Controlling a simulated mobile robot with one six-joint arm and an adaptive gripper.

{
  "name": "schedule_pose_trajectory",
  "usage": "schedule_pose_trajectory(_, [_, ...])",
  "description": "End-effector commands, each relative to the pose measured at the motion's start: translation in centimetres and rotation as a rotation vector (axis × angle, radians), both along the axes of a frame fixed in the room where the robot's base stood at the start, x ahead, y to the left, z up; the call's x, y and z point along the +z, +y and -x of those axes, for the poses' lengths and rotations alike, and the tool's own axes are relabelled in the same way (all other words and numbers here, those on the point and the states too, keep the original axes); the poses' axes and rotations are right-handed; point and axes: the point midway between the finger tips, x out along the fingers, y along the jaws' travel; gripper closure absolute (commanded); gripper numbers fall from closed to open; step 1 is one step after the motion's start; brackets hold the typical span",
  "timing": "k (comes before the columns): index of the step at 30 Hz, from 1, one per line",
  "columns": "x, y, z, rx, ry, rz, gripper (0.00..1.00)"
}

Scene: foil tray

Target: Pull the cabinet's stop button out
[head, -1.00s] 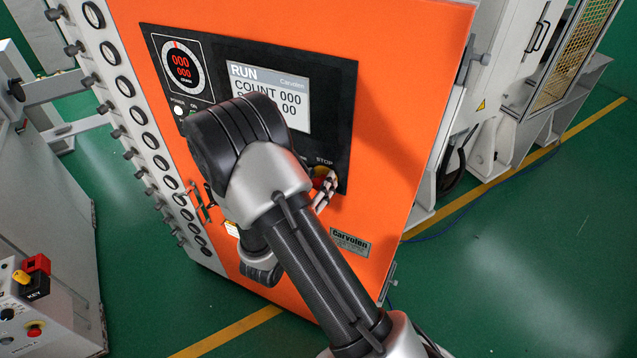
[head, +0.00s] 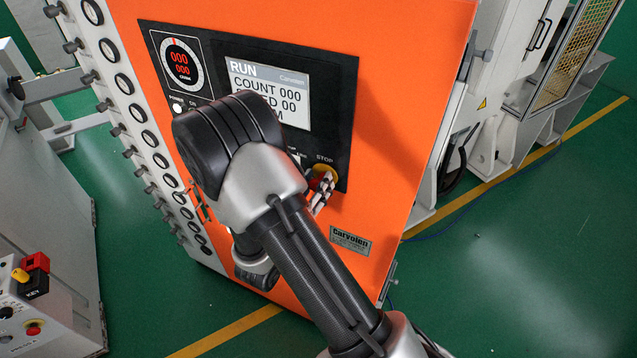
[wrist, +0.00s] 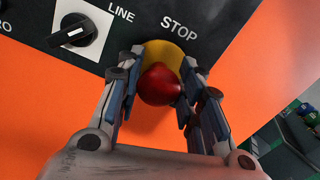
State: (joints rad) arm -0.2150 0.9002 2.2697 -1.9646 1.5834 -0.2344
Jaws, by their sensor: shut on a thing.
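The red stop button (wrist: 158,84) sits on a yellow round base (wrist: 166,53) under the STOP label on the cabinet's black panel. In the wrist view my gripper (wrist: 161,92) has a finger on each side of the red button and is shut on it. In the head view my gripper (head: 322,186) is at the panel's lower right corner, partly hidden by my forearm, with the yellow base (head: 325,170) showing beside the fingers. The orange cabinet (head: 400,80) has a screen (head: 270,95) reading RUN. I cannot tell how far the button stands out.
A LINE selector knob (wrist: 76,33) is left of the button. A grey console (head: 40,290) with a red-and-yellow key switch stands at the lower left. A white machine (head: 500,80) stands to the right. The green floor at the right is open.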

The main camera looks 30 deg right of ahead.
Motion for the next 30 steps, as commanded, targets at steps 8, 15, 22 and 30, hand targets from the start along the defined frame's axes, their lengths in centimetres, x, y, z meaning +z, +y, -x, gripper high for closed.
schedule_pose_trajectory(8, [-0.1, 0.0, 0.1, 0.001, 0.004, 0.0, 0.57])
schedule_pose_trajectory(15, [0.0, 0.0, 0.0, 0.001, 0.003, -0.001, 0.45])
schedule_pose_trajectory(22, [0.0, 0.0, 0.0, 0.002, 0.002, 0.0, 0.45])
schedule_pose_trajectory(30, [0.0, 2.6, 1.6, 0.008, 0.004, 0.0, 0.45])
